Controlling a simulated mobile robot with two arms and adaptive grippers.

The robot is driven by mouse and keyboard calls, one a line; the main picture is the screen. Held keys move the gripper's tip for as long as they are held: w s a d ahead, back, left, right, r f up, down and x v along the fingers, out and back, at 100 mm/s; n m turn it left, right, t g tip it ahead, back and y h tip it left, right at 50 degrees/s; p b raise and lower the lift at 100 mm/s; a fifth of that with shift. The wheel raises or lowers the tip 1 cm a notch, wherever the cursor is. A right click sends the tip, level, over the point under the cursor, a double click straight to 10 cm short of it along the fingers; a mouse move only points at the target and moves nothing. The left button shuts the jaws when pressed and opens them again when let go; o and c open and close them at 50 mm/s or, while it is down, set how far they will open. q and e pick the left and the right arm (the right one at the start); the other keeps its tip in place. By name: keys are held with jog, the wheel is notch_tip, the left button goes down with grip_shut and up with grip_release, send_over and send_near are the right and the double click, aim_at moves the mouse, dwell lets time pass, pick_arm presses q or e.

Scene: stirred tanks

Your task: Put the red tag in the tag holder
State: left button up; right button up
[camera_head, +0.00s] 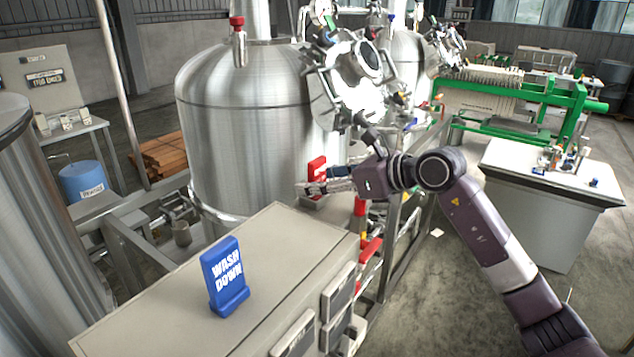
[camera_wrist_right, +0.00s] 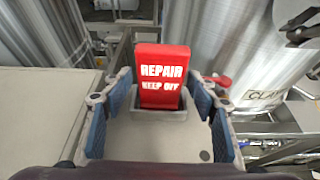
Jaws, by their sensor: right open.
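The red tag (camera_wrist_right: 161,75), lettered "REPAIR KEEP OFF", stands upright in the right wrist view. Its lower end is inside the grey tag holder (camera_wrist_right: 150,115), a shallow open-topped box. My right gripper (camera_wrist_right: 158,100) is open, with one blue-padded finger on each side of the tag and holder and a gap on both sides. In the head view the red tag (camera_head: 317,168) shows just behind the gripper (camera_head: 303,188), and the holder (camera_head: 312,203) is partly hidden below it. My left gripper is out of view.
A blue "WASH DOWN" tag (camera_head: 226,278) stands on the grey cabinet top (camera_head: 290,235), left of my right arm. A large steel tank (camera_head: 240,130) rises behind the holder. Red-handled piping (camera_head: 368,248) is below right. The cabinet top around the blue tag is mostly clear.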

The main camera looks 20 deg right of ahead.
jog(key=b+v, duration=0.1)
jog(key=v, duration=0.2)
jog(key=b+v, duration=0.1)
jog(key=v, duration=0.2)
jog(key=b+v, duration=0.2)
jog(key=v, duration=0.2)
jog(key=shift+s+d+f, duration=0.1)
jog(key=shift+d+f, duration=0.1)
jog(key=shift+d, duration=0.05)
jog(key=shift+s+d+r, duration=0.2)
jog(key=shift+s+r, duration=0.15)
jog(key=shift+s, duration=0.1)
